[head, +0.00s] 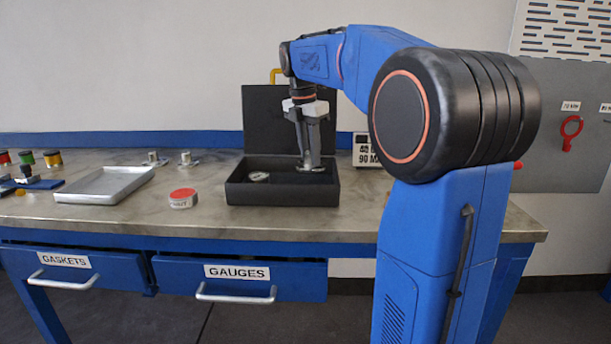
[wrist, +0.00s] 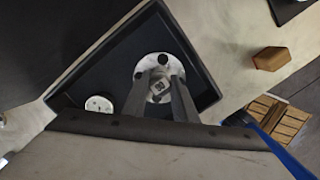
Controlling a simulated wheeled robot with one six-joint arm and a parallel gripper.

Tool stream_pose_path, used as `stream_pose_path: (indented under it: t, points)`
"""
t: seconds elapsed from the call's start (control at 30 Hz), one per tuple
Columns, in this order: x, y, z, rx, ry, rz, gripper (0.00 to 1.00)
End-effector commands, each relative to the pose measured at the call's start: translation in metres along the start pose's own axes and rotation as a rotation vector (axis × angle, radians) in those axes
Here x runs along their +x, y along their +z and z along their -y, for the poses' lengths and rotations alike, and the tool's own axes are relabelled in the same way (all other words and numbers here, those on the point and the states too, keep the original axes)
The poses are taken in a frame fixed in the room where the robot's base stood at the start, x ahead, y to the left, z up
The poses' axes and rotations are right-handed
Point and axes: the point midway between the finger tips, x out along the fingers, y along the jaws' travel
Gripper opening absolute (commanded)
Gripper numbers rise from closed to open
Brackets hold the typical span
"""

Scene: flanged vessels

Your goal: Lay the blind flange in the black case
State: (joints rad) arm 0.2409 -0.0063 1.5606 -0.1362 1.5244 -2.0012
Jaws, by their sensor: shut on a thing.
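The black case (head: 283,192) stands open on the bench, its lid (head: 262,125) raised at the back. My gripper (head: 312,163) reaches straight down into the right part of the case. In the wrist view my gripper (wrist: 160,90) is shut on the raised middle of the blind flange (wrist: 154,61), a pale round disc with dark bolt holes. The flange lies inside the case's walls (wrist: 207,82) in that view. In the head view only a sliver of the flange shows under the fingers. I cannot tell whether it touches the case floor.
A round gauge (head: 258,176) lies in the left part of the case and also shows in the wrist view (wrist: 98,104). A red-topped round tin (head: 183,198) and a metal tray (head: 105,185) stand to the left.

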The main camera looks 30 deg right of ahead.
Motion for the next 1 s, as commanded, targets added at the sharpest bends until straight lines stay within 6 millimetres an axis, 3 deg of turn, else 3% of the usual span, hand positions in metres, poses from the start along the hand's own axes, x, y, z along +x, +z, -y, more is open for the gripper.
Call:
stream_pose_path:
  t: [0.37,0.6,1.0]
  points:
    - [0.026,-0.004,0.001,0.000,0.001,0.001,0.00]
    - [0.054,-0.008,0.001,0.000,0.000,0.000,0.00]
    - [0.059,-0.009,0.000,0.000,0.001,0.001,0.00]
